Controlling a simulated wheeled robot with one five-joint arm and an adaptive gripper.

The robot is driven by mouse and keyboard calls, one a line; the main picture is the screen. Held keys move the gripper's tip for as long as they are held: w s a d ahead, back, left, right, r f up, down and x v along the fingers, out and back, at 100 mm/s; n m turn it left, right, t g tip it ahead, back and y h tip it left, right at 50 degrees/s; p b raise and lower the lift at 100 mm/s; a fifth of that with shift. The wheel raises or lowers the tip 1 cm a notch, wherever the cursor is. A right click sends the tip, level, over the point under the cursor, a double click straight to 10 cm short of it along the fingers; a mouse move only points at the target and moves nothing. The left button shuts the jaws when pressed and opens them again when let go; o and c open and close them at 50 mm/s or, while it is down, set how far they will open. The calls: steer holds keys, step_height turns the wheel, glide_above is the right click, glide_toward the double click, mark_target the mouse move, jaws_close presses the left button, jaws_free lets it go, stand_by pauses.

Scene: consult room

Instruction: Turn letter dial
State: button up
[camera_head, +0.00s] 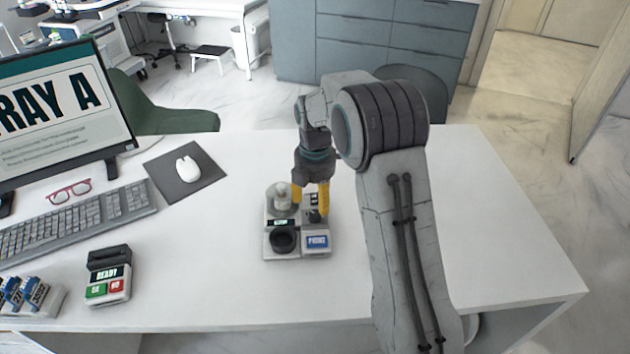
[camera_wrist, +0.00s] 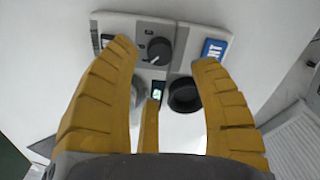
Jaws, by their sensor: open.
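A grey-white label device (camera_head: 297,254) stands on the white desk. It carries a small black dial (camera_head: 315,216) near its upper right, a blue PRINT button (camera_head: 317,242), a small display (camera_head: 284,222), a black ring-shaped part (camera_head: 283,241) and a grey cylinder (camera_head: 279,196). My gripper (camera_head: 310,206) points down over the dial side with its yellow fingers apart. In the wrist view the dial (camera_wrist: 158,51) has a white pointer mark and lies between the spread fingertips (camera_wrist: 164,54). I cannot tell whether any finger touches it.
A monitor (camera_head: 55,110) showing "...RAY A", keyboard (camera_head: 75,220), red glasses (camera_head: 70,191) and mouse (camera_head: 187,169) are left. A keypad (camera_head: 109,275) reading READY stands front left, near a rack of blue-labelled items (camera_head: 24,296). The right desk surface (camera_head: 500,240) is clear.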

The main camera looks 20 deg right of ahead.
mark_target(314, 212)
step_height(314, 212, up, 6)
stand_by(0.4)
stand_by(0.5)
steer(key=s+f+m, duration=0.1)
steer(key=s+m, duration=0.1)
steer(key=m, duration=0.3)
steer(key=s+f+m, duration=0.2)
steer(key=m, duration=0.3)
steer(key=s+f+m+g, duration=0.1)
steer(key=s+f+m, duration=0.1)
steer(key=m, duration=0.3)
steer(key=shift+s, duration=0.1)
steer(key=s+r+m+p, duration=0.1)
steer(key=s+r+m, duration=0.15)
steer(key=s, duration=0.45)
steer(key=s+r+m+t+p, duration=0.1)
steer(key=s+r, duration=0.2)
steer(key=s, duration=0.3)
steer(key=s+r+m+p, duration=0.1)
steer(key=s+r+m, duration=0.15)
steer(key=s, duration=0.45)
step_height(314, 212, up, 8)
steer(key=s+n+t+p, duration=0.1)
steer(key=t+p, duration=0.1)
steer(key=t, duration=0.1)
steer(key=shift+s+f, duration=0.15)
steer(key=shift+s, duration=0.05)
